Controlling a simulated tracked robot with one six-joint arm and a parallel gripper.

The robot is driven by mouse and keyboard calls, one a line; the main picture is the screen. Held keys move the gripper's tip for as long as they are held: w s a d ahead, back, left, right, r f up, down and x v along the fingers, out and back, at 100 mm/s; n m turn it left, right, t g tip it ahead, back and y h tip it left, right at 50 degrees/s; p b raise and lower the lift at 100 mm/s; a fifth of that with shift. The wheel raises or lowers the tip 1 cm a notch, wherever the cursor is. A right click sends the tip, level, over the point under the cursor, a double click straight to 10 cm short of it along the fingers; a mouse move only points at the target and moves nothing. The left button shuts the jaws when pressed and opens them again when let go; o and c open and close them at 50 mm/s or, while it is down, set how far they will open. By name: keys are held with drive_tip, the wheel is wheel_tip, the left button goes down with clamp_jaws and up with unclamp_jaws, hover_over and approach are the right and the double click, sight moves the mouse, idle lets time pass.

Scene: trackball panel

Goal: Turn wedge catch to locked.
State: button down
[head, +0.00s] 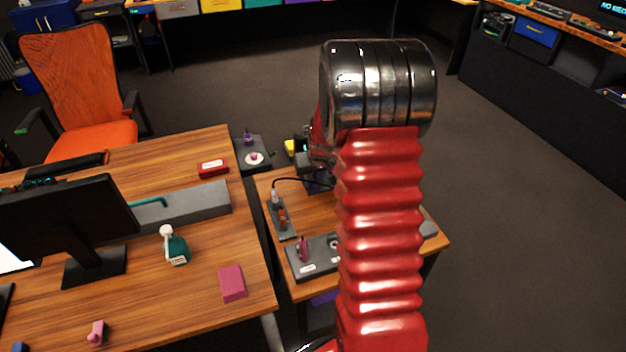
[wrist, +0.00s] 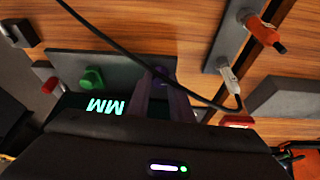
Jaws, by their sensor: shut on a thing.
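My gripper (wrist: 160,80) points down over a grey panel (wrist: 110,62) on the small wooden table. In the wrist view its fingers are shut on a purple part, taken as the wedge catch, mostly hidden between and behind them; its angle cannot be told. A green knob (wrist: 91,79) stands left of the fingers on this panel. In the head view my gripper (head: 312,168) is small and dark beside my red arm, above a dark panel with some purple showing. My arm hides much of this spot.
A black cable crosses the wrist view in front of the panel to a plug (wrist: 230,84) on a strip with an orange switch (wrist: 266,31). A panel with a magenta knob (head: 303,249) lies nearer. The large desk with a monitor (head: 65,215) is at left.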

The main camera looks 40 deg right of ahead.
drive_tip(key=shift+a+m+h, duration=0.1)
drive_tip(key=shift+m+h, duration=0.2)
drive_tip(key=shift+m, duration=0.5)
drive_tip(key=c, duration=1.6)
unclamp_jaws()
drive_tip(key=shift+o, duration=0.2)
drive_tip(key=shift+r, duration=0.1)
drive_tip(key=v, duration=1.3)
drive_tip(key=shift+r, duration=0.3)
drive_tip(key=shift+s+a, duration=0.1)
drive_tip(key=shift+s, duration=0.05)
